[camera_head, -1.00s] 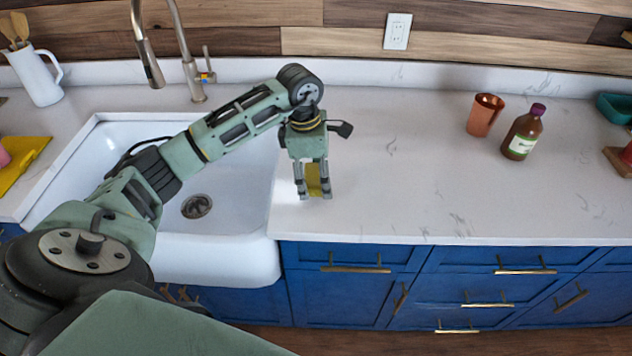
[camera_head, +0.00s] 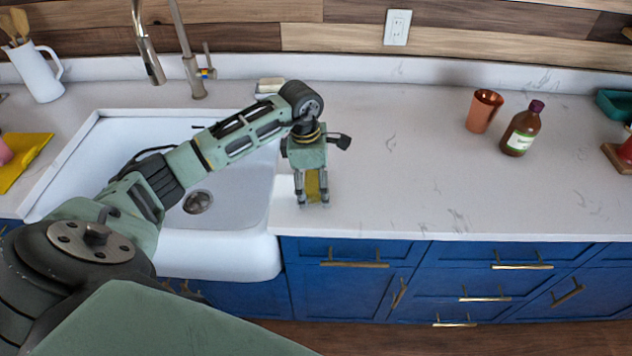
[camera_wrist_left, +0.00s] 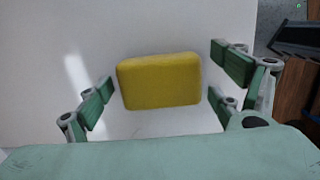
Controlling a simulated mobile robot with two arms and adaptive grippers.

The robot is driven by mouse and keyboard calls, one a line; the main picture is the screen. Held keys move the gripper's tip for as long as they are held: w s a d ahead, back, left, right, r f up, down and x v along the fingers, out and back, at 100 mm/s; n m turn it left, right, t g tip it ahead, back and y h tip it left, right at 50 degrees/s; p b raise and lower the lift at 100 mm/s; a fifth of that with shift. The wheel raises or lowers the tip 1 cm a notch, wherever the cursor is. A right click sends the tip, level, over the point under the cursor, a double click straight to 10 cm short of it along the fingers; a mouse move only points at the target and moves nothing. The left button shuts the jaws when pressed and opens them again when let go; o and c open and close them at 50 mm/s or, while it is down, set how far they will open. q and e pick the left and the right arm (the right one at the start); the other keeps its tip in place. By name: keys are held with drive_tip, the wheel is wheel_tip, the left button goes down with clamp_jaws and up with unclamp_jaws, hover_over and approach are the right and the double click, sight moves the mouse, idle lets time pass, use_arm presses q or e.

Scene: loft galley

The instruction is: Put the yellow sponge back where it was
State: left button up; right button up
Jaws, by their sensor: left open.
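The yellow sponge (camera_wrist_left: 159,81) lies on the white counter in the left wrist view, between the spread fingers, with a gap on each side. In the head view the sponge (camera_head: 313,184) shows as a yellow strip between the fingers, just right of the sink. My left gripper (camera_head: 313,202) points down over it, open; it also shows in the left wrist view (camera_wrist_left: 163,90). Whether the fingertips touch the counter I cannot tell. My right gripper is in neither view.
The white sink (camera_head: 225,255) with a faucet (camera_head: 190,65) lies left of the gripper. A copper cup (camera_head: 484,110) and a brown bottle (camera_head: 522,128) stand to the right. A light block (camera_head: 269,86) sits behind the arm. The middle counter is clear.

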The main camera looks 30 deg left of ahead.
sight(310, 181)
use_arm(q)
drive_tip(key=shift+r, duration=0.1)
drive_tip(key=shift+r, duration=0.25)
wheel_tip(310, 181, up, 12)
drive_tip(key=a+b, duration=0.1)
drive_tip(key=b, duration=0.2)
drive_tip(key=shift+s+a+f, duration=0.15)
drive_tip(key=shift+s+f, duration=0.05)
drive_tip(key=shift+s, duration=0.2)
